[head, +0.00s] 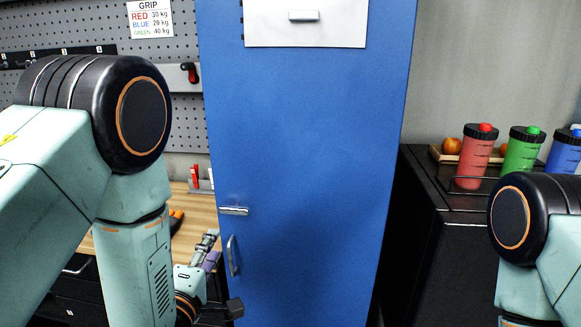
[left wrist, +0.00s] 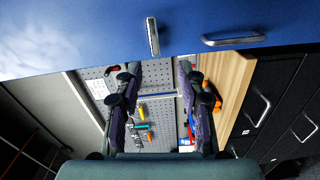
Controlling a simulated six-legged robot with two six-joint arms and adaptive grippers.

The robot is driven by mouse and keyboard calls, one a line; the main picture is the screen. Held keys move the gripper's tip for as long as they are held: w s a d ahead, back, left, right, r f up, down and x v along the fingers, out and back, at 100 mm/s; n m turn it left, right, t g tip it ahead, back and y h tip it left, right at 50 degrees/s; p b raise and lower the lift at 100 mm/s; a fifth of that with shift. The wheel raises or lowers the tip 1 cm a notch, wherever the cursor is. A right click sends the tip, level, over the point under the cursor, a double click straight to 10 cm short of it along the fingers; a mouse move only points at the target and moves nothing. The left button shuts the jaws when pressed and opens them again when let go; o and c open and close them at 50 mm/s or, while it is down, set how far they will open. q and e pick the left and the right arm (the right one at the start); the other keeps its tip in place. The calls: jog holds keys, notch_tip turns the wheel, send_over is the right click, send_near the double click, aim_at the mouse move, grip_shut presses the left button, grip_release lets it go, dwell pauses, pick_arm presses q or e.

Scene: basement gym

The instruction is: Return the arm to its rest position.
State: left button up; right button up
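My left arm (head: 130,235) comes in from the left of the head view, bent down in front of the workbench. My left gripper (head: 207,250) shows small, low beside the left edge of the blue cabinet door, partly hidden by my own wrist. In the left wrist view, the two fingers of my left gripper (left wrist: 158,72) stand wide apart with nothing between them. The cabinet door (left wrist: 190,48) crosses the top of that view, beyond the fingertips. Part of my right arm (head: 530,235) shows at the right edge of the head view; its gripper is out of the picture.
The tall blue cabinet (head: 310,130) has a latch (head: 234,210) and a handle (head: 233,256) near my left gripper. A wooden workbench (head: 185,235) stands behind my left arm. Red (head: 474,155), green (head: 523,150) and blue (head: 565,150) bottles stand on a black cabinet (head: 425,185) at right.

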pick_arm(q)
jog(key=s+a+f+m+g+b, duration=0.1)
jog(key=s+f+m+g+b, duration=0.1)
jog(key=s+f+m+g, duration=0.6)
jog(key=s+a+f+m+g+b, duration=0.1)
jog(key=s+f+m+b, duration=0.2)
jog(key=f, duration=1)
jog(key=s+f+m+g+b, duration=0.2)
jog(key=s+f+g+b, duration=0.2)
jog(key=s+f, duration=0.5)
jog(key=s+f+m+g+b, duration=0.3)
jog(key=s+f, duration=0.7)
jog(key=s, duration=0.5)
jog(key=shift+a+g+y+b, duration=0.3)
jog(key=shift+g+b, duration=0.5)
jog(key=shift+b, duration=0.25)
jog(key=shift+c, duration=0.4)
